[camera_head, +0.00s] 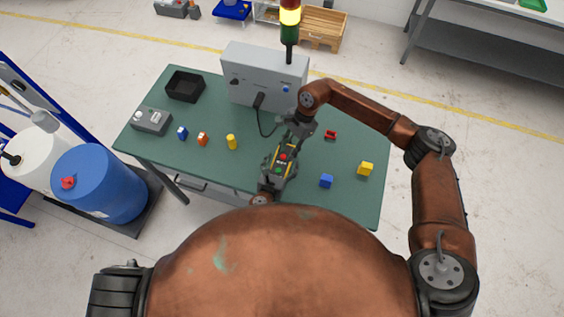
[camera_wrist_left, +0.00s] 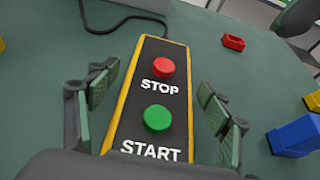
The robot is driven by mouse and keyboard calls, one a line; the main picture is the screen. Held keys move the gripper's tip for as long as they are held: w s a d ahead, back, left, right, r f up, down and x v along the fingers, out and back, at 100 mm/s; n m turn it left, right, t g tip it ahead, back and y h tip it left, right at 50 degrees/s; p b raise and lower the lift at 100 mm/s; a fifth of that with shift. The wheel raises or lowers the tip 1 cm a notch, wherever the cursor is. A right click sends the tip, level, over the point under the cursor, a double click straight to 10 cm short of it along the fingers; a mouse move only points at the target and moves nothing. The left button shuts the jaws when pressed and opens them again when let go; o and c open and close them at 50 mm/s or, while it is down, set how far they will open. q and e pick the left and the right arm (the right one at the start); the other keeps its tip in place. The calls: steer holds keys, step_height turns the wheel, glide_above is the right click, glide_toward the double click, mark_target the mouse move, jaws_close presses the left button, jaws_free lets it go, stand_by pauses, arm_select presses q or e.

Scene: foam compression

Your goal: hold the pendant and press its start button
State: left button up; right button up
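The pendant (camera_head: 284,158) is a black control box with yellow edges on the green table. In the left wrist view the pendant (camera_wrist_left: 150,92) shows a red STOP button (camera_wrist_left: 163,67) and, nearer me, a green START button (camera_wrist_left: 157,118). My left gripper (camera_wrist_left: 160,110) is open, its fingers on either side of the pendant with gaps visible. In the head view my left gripper (camera_head: 275,175) is at the pendant's near end. My right gripper (camera_head: 296,133) is over the table near the pendant's far end; its fingers are too small to read.
A grey control box (camera_head: 265,78) with a signal tower stands at the back; a dark cable runs from it. A red block (camera_head: 330,134), blue block (camera_head: 326,181) and yellow block (camera_head: 366,168) lie right. A black tray (camera_head: 185,86) and grey switch box (camera_head: 152,121) are left.

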arm_select(q)
steer(key=c, duration=1.6)
steer(key=shift+c, duration=0.5)
arm_select(e)
jaws_close()
steer(key=s+f+t, duration=0.1)
steer(key=s+a+f+m+y, duration=0.1)
steer(key=s+a+f+t+y, duration=0.1)
steer(key=shift+s+a+f+m+t, duration=0.25)
steer(key=shift+f+m+t, duration=0.05)
steer(key=shift+f+m, duration=0.1)
steer(key=shift+s+a+r+m+t, duration=0.15)
steer(key=shift+s+a+m+t, duration=0.1)
steer(key=shift+m+t, duration=0.2)
steer(key=shift+a+r+m+t+y, duration=0.15)
steer(key=shift+r+m+t+y, duration=0.2)
steer(key=shift+t+y, duration=0.3)
step_height(320, 180, up, 3)
steer(key=m+t, duration=0.2)
steer(key=t, duration=0.1)
glide_toward(272, 170)
steer(key=shift+y, duration=0.45)
steer(key=shift+d+x, duration=0.2)
steer(key=shift+x, duration=1)
steer(key=shift+d+x, duration=0.15)
steer(key=shift+x, duration=1.05)
steer(key=shift+w+f, duration=0.15)
steer(key=shift+f, duration=0.05)
